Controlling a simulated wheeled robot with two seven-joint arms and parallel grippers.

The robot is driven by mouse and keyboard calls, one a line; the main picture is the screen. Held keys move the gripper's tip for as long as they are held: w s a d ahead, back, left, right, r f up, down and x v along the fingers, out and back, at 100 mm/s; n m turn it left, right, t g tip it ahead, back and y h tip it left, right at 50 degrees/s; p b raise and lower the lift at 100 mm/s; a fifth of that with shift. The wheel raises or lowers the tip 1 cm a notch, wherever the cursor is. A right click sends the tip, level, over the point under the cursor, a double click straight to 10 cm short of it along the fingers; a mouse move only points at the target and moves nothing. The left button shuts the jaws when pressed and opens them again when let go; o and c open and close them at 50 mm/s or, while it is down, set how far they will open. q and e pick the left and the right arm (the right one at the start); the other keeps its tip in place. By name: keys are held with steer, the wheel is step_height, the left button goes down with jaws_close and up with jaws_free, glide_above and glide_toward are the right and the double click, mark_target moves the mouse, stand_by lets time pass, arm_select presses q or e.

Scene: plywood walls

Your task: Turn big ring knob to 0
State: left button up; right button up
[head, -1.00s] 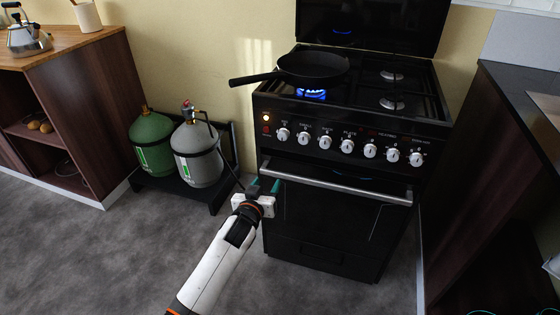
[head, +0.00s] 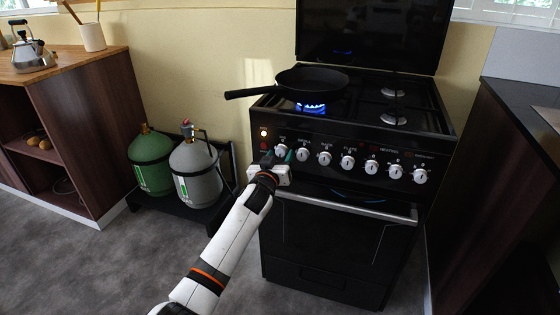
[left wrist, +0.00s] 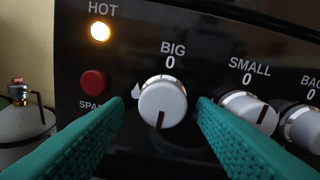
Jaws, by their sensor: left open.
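The big ring knob (left wrist: 163,102) is white, under the label BIG and a 0, in the left wrist view. Its dark mark points down, away from the 0. My left gripper (left wrist: 162,112) is open, with one teal finger on each side of this knob; I cannot tell whether they touch it. In the head view my left gripper (head: 278,158) is at the left end of the knob row and partly hides the knob (head: 281,150). A blue flame (head: 311,108) burns under the black pan (head: 312,80). My right gripper is not in view.
The SMALL knob (left wrist: 248,110) sits close to the right finger. A red button (left wrist: 93,83) and a lit HOT lamp (left wrist: 100,31) are at left. The oven handle (head: 350,208) runs below the knobs. Gas bottles (head: 194,172) stand left of the stove.

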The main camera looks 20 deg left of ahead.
arm_select(q)
steer(key=shift+s+a+r, duration=0.1)
steer(key=shift+s+r, duration=0.25)
steer(key=shift+r, duration=0.05)
steer(key=shift+s+r, duration=0.1)
steer(key=shift+s, duration=0.2)
steer(key=shift+c, duration=1.1)
steer(key=shift+w+f, duration=0.2)
steer(key=c, duration=0.6)
steer(key=shift+r, duration=0.1)
steer(key=shift+c, duration=0.8)
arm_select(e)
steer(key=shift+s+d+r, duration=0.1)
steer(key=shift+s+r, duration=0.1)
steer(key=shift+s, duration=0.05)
